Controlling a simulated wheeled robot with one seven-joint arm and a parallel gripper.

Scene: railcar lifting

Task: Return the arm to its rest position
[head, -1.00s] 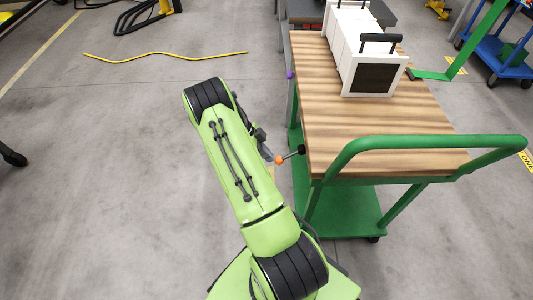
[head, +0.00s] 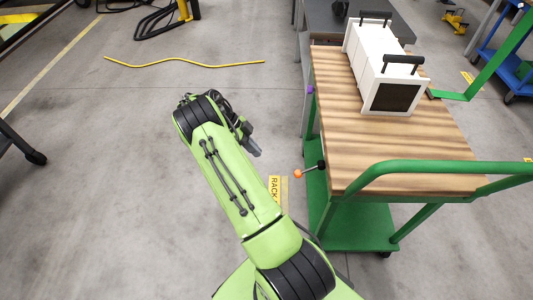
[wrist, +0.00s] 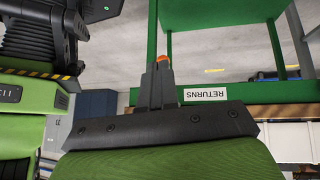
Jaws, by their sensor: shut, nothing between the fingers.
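My green arm reaches up from the bottom of the head view and bends at a black joint. My gripper (head: 255,149) hangs past that bend, left of the cart, small and partly hidden by the arm. In the wrist view my gripper (wrist: 158,72) shows its dark fingers together, with nothing held. An orange-tipped lever (head: 299,174) sticks out from the cart's left side, apart from my gripper in the head view. An orange spot (wrist: 163,59) shows just beyond the fingertips in the wrist view.
A green cart with a wooden top (head: 400,145) stands at right, carrying a white box with black handles (head: 385,62). A RETURNS label (wrist: 205,94) shows on green framing. A yellow cable (head: 185,61) lies on the floor. The floor left of my arm is clear.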

